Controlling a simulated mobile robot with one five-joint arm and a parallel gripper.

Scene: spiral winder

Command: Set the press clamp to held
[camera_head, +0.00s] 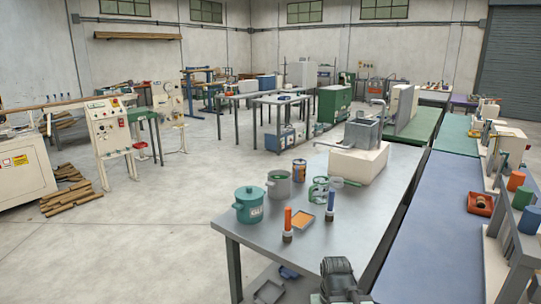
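I cannot single out the press clamp or its setting from here. A cream machine with a control panel (108,128) stands at the left, with coloured buttons and a red part on its front. A long brown bar runs leftward from near its top, above a cream cabinet (22,172) with warning labels. A second cream panel machine (168,100) stands just behind. No gripper fingers can be made out. A dark ribbed part is cut off at the bottom edge, and I cannot tell whether it belongs to my arm.
A grey metal table (270,232) fills the near middle, with a teal pot (249,205), cans and brushes. A blue-topped bench (437,225) lies to its right. Wood strips (66,198) lie on the floor by the cream cabinet. The concrete floor (150,235) at left is open.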

